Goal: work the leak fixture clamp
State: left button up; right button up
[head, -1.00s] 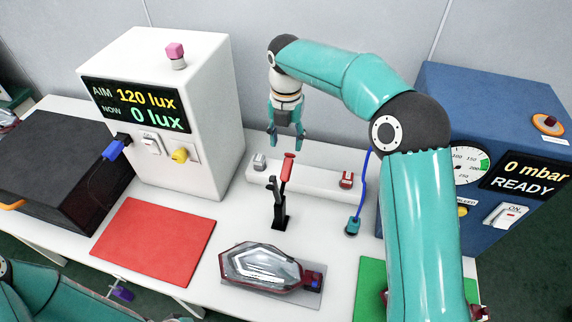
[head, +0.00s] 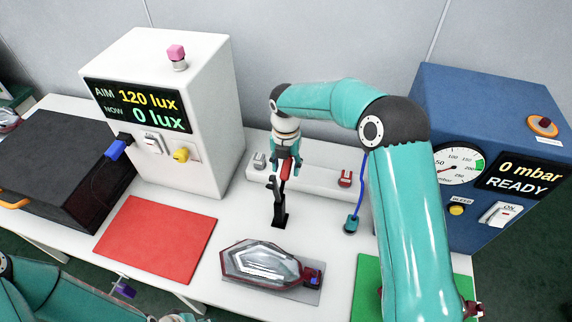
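The leak fixture clamp is a black toggle clamp (head: 279,213) with a red handle (head: 285,172), standing upright on the white bench behind the tail lamp. The tail lamp (head: 262,262), clear with a dark red rim, lies on a grey plate (head: 310,297). My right gripper (head: 285,172) points down at the red handle, with a finger on either side of it. The fingers look apart, and I cannot see them pressing on the handle. My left arm (head: 45,292) shows at the lower left; its fingers are out of view.
A white light-test box (head: 205,90) stands at the left and a blue leak tester (head: 470,120) reading 0 mbar, READY at the right. A white rail (head: 315,178) lies behind the clamp. A red mat (head: 157,240) and a green mat (head: 368,285) lie flat.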

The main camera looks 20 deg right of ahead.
grip_shut()
jog(key=t+b, duration=0.1)
jog(key=b, duration=0.1)
jog(key=s+h+b, duration=0.1)
jog(key=b, duration=0.2)
jog(key=shift+a+r+t, duration=0.25)
jog(key=shift+a+t, duration=0.15)
jog(key=shift+a+r+h+b, duration=0.1)
jog(key=shift+r+h+b, duration=0.2)
jog(key=shift+r, duration=0.15)
